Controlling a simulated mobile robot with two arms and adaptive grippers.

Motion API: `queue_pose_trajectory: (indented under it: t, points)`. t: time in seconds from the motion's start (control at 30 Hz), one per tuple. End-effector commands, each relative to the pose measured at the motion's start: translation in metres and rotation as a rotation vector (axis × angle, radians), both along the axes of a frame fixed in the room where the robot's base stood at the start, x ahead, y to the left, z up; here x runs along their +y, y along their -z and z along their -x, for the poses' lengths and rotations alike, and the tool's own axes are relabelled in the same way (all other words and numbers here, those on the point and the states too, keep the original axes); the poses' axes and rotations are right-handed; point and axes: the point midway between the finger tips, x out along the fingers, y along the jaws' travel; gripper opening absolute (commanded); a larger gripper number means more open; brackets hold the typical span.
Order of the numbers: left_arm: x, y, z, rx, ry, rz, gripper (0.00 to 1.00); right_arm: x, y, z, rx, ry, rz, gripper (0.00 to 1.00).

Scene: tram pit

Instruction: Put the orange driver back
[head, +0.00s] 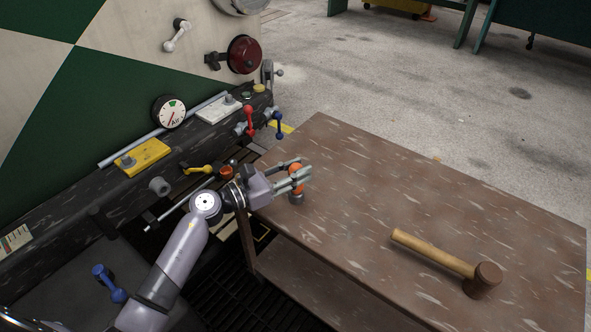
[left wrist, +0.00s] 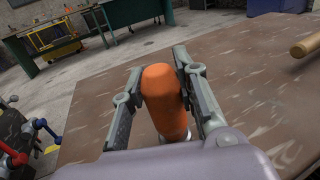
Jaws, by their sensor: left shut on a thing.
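The orange driver (head: 296,184) is upright at the left end of the brown workbench (head: 400,200). My left gripper (head: 297,178) is closed around its orange body, and a grey lower part shows beneath the fingers. In the left wrist view the orange driver (left wrist: 165,100) stands between the two grey fingers (left wrist: 156,95). Its lower end is close to the bench top; I cannot tell whether it touches. My right gripper is not in view.
A wooden mallet (head: 445,262) lies on the bench's right part. Left of the bench, a dark beam carries a gauge (head: 169,112), a yellow block (head: 146,157), and red (head: 250,120) and blue (head: 279,125) levers. The bench's middle is clear.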

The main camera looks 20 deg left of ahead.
Motion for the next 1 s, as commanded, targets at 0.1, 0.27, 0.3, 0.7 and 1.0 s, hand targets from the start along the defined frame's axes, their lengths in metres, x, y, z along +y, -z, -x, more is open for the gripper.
queue_pose_trajectory:
  t: [0.1, 0.27, 0.3, 0.7, 1.0]
  points:
    - [0.000, 0.000, 0.000, 0.000, 0.000, 0.000, 0.34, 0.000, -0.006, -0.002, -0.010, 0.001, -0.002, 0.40]
    - [0.000, 0.000, 0.000, 0.000, 0.000, 0.000, 0.44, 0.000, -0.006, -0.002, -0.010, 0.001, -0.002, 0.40]
    - [0.000, 0.000, 0.000, 0.000, 0.000, 0.000, 0.47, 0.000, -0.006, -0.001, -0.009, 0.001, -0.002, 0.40]
    - [-0.001, -0.001, 0.000, 0.000, 0.000, 0.003, 0.48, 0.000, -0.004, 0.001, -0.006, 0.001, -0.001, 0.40]
    - [0.040, 0.002, 0.037, 0.003, -0.001, -0.007, 0.48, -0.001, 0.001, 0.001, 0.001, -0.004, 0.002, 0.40]
